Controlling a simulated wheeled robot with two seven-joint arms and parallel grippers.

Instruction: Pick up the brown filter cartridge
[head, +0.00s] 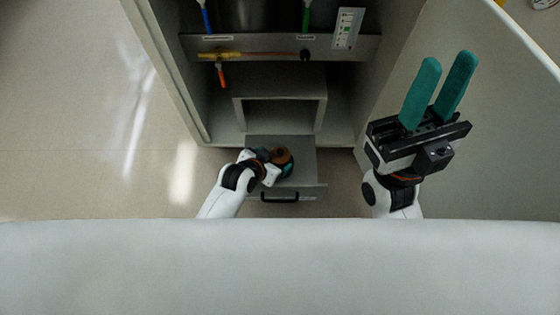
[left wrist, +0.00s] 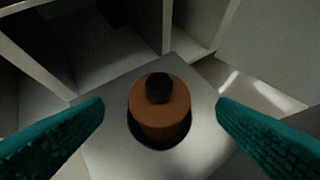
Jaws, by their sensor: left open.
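The brown filter cartridge (left wrist: 160,112) is a short cylinder with a black knob on top. It stands upright in a round dark opening in a grey surface in the left wrist view. In the head view the cartridge (head: 282,156) shows partly beside my left gripper (head: 275,162), above the pulled-out drawer. My left gripper's teal fingers (left wrist: 160,125) are open, one on each side of the cartridge and apart from it. My right gripper (head: 442,80) is raised at the right, its two teal fingers apart and nothing between them.
The grey drawer (head: 312,186) with a black handle (head: 280,197) stands out from the cabinet (head: 172,85). Above it are an open grey compartment (head: 280,83) and a panel with coloured tools and pipes (head: 250,54). An open door panel (head: 490,160) stands at the right. Floor at left is clear.

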